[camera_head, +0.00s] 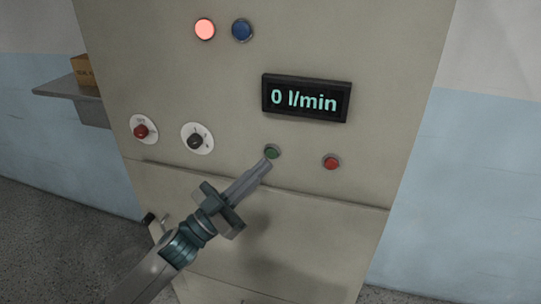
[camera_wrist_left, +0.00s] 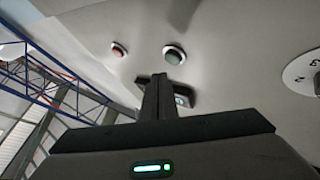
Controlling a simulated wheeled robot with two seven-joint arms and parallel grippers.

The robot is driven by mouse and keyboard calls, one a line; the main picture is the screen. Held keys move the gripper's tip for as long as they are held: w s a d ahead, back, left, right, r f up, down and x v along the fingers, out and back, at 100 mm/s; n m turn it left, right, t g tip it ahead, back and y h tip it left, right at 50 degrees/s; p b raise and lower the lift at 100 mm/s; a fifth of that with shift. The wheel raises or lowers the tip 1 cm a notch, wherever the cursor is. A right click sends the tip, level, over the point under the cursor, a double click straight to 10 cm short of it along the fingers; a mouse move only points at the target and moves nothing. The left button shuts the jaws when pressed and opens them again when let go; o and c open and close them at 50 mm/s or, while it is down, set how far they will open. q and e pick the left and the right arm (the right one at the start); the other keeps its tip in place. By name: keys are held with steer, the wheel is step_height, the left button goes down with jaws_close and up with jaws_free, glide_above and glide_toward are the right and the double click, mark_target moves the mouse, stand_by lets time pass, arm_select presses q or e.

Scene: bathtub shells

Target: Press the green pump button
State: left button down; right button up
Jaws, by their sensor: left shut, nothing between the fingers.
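The green pump button (camera_head: 272,152) sits on the beige panel below the display, and its lamp is dark. In the left wrist view the green button (camera_wrist_left: 174,56) shows just beyond the fingertips. My left gripper (camera_head: 264,166) is shut and empty, its tips just below the green button in the head view. In the left wrist view the shut fingers (camera_wrist_left: 158,82) point up toward the panel. I cannot tell whether the tips touch the button. The display (camera_head: 306,98) reads 0 l/min. My right gripper is not in view.
A red button (camera_head: 331,162) is to the right of the green one. A black knob (camera_head: 195,140) and a red knob (camera_head: 140,131) are to the left. A lit red lamp (camera_head: 204,29) and a blue button (camera_head: 242,30) are above. A shelf (camera_head: 75,90) holds a box (camera_head: 83,70).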

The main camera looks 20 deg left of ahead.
arm_select(q)
steer(key=shift+w, duration=0.55)
steer(key=shift+w, duration=0.2)
stand_by(1.7)
steer(key=shift+w, duration=0.25)
steer(key=shift+w, duration=0.35)
stand_by(0.9)
steer(key=shift+s, duration=0.15)
steer(key=shift+s+p, duration=0.4)
steer(key=shift+s, duration=0.25)
stand_by(0.3)
steer(key=shift+s+p, duration=0.55)
steer(key=shift+s, duration=1.95)
